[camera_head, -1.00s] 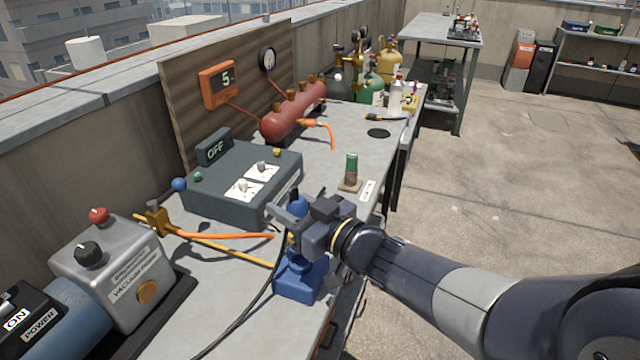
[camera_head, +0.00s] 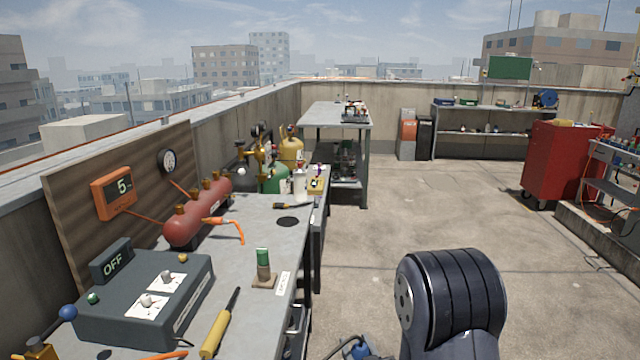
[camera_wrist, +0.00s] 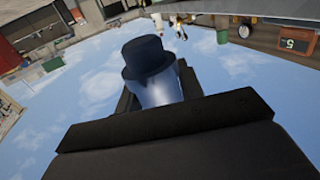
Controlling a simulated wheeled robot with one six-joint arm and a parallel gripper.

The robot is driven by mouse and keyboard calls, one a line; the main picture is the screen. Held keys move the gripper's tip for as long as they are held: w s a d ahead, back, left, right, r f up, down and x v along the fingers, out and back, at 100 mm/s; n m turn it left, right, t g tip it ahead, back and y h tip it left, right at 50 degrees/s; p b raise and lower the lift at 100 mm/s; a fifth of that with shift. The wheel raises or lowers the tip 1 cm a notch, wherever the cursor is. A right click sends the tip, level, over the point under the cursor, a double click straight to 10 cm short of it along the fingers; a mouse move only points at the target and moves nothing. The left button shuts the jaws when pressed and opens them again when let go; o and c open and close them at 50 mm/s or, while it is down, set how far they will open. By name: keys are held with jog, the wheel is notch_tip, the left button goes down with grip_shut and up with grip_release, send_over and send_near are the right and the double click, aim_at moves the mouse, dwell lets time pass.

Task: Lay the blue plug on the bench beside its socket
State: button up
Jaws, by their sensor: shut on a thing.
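The blue plug (camera_wrist: 160,93), with a dark round cap, is held between the fingers of my gripper (camera_wrist: 157,88) in the wrist view. The gripper is shut on it, and sky shows around them, so it is held up clear of any surface there. In the head view, a blue piece (camera_head: 358,350) with a dark cable shows at the bottom edge, right of the bench and over the floor; it looks like the plug. The grey bench (camera_head: 262,222) runs along the left. The blue socket is not visible in either current view.
A grey control box (camera_head: 145,300) reading OFF stands on the bench. A yellow-handled tool (camera_head: 216,332), a green-topped piece (camera_head: 263,262) on a small base and a red tank (camera_head: 198,212) are also there. Bare bench top lies between them. Open floor (camera_head: 400,210) lies right.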

jog(key=s+d+f+m+h, duration=0.2)
jog(key=d+f+m+h, duration=0.15)
jog(key=d, duration=0.45)
notch_tip(320, 180, up, 8)
jog(key=w+p, duration=0.2)
jog(key=p, duration=1.1)
jog(key=s+f, duration=0.4)
jog(key=f, duration=0.1)
jog(key=shift+a+f+n+t+h, duration=0.2)
jog(key=shift+a+n+t+h, duration=0.15)
jog(key=shift+h, duration=0.1)
jog(key=w+a+r+n+g+y+b, duration=0.2)
jog(key=a+r+n+y+b, duration=0.15)
jog(key=a+y, duration=0.45)
jog(key=w+a+r+n+g+y+b, duration=0.25)
jog(key=a+r+n, duration=0.2)
jog(key=a, duration=0.75)
jog(key=s+a+r+n+g+y+b, duration=0.5)
jog(key=s+a+r, duration=0.6)
jog(key=a, duration=0.3)
jog(key=shift+s+a+r+g+y+b, duration=0.35)
jog(key=shift+r+g+y+b, duration=0.2)
jog(key=shift+g+b, duration=0.35)
jog(key=shift+w+f, duration=0.1)
